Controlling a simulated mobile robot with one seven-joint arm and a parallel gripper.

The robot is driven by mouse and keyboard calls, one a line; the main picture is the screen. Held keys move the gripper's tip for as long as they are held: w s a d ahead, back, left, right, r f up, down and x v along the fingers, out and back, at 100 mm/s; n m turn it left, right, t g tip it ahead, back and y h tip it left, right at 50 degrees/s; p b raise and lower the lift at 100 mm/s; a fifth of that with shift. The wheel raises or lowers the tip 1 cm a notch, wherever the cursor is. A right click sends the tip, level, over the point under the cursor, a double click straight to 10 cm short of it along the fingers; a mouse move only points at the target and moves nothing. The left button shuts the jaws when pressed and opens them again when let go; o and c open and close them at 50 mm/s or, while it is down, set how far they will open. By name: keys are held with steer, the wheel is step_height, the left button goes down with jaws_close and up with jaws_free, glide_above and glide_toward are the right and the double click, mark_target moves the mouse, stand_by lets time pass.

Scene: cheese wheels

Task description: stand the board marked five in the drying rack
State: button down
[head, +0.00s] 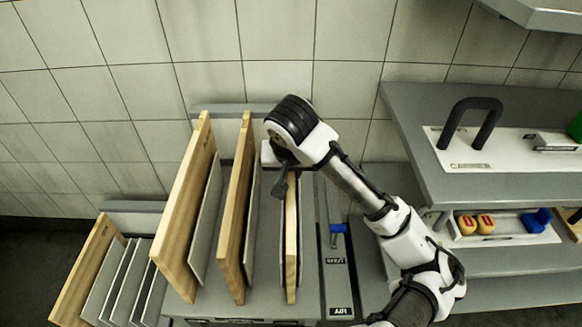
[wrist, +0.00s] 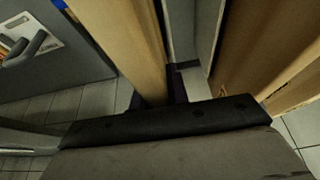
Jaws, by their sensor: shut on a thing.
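A wooden board (head: 291,245) stands upright and edge-on in the grey drying rack (head: 308,225), between grey dividers. My gripper (head: 284,183) is shut on its upper edge. In the wrist view the same board (wrist: 122,40) runs away from the dark jaws of my gripper (wrist: 160,98). I cannot read a number on the held board, and I cannot tell whether its bottom touches the rack. Two more boards stand to its left in the rack, a middle one (head: 236,205) and a larger one (head: 185,215).
A lower rack section at far left holds another board (head: 85,270) and several grey dividers. A blue-handled lever (head: 338,229) is on the panel right of the rack. A grey shelf unit (head: 408,120) with a black handle (head: 470,118) stands at right. A tiled wall is behind.

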steer(key=shift+f, duration=0.25)
steer(key=c, duration=1.3)
jaws_free()
